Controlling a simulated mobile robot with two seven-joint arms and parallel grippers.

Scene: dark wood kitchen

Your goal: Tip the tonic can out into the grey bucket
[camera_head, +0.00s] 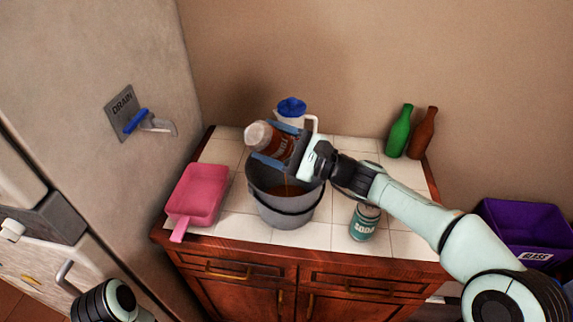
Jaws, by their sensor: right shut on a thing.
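The tonic can (259,136) has a pale end and a brown-orange label whose lettering I cannot read clearly. My right gripper (277,145) is shut on it, with blue finger pads on either side. The can is tipped over on its side above the grey bucket (284,207). A thin brownish stream drops below the gripper into the bucket, where brown liquid shows at the bottom. The bucket stands upright on the white tiled counter. Part of my left arm shows at the bottom left, but its gripper is out of view.
A pink scoop-like tray (199,192) lies left of the bucket. A teal soda can (364,222) stands to its right. A blue-lidded white jug (292,108) is behind. Green (399,132) and brown (422,134) bottles stand at the back right. A purple glass bin (523,226) is far right.

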